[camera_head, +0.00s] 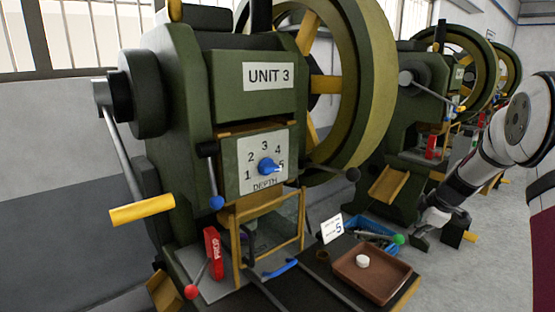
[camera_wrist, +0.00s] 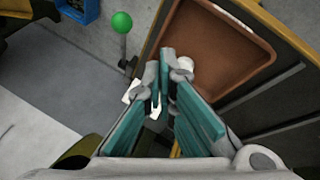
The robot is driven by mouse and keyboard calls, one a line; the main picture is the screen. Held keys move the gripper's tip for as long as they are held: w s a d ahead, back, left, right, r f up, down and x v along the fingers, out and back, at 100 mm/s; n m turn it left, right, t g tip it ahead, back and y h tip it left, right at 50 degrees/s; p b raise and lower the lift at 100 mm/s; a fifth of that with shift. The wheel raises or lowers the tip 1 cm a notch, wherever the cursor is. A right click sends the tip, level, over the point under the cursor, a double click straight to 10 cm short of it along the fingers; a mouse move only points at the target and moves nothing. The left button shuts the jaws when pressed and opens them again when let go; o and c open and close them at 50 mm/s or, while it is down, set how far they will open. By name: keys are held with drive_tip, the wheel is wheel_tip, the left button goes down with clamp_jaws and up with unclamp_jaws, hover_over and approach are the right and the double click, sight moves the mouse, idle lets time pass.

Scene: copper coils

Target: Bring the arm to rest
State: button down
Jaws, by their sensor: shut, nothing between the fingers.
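My arm reaches in from the right edge of the head view. My gripper (camera_head: 437,214) hangs at its lower end, small and partly unclear there, in front of the machine behind. In the wrist view my gripper (camera_wrist: 158,68) has its teal-padded fingers closed together at the tips, with nothing held. The fingertips appear over the near edge of a brown tray (camera_wrist: 222,25), which lies lower down. A small white round piece (camera_wrist: 186,64) shows beside the fingertips. In the head view this white piece (camera_head: 362,261) lies in the brown tray (camera_head: 345,275).
The green UNIT 3 press (camera_head: 180,110) with its large flywheel (camera_head: 378,90) fills the left and middle. A green-knobbed lever (camera_head: 398,239), a blue crate (camera_head: 372,229) and a card (camera_head: 332,228) stand near the tray. More presses stand behind. Grey floor (camera_head: 470,265) is open at right.

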drive_tip(key=s+a+r+m+p, duration=0.3)
drive_tip(key=s+a+r+m, duration=0.2)
drive_tip(key=s+a+r, duration=1.2)
drive_tip(key=s+a+r+m+p, duration=0.1)
drive_tip(key=s+r+m, duration=0.1)
drive_tip(key=s, duration=0.7)
drive_tip(key=s+a+r+m+p, duration=0.1)
drive_tip(key=s+a+r+m, duration=0.1)
drive_tip(key=s, duration=0.8)
drive_tip(key=s+a+r+m+g+h+p, duration=0.1)
drive_tip(key=s+m, duration=0.3)
drive_tip(key=s, duration=0.6)
drive_tip(key=shift+a+r, duration=0.2)
drive_tip(key=shift+r, duration=0.2)
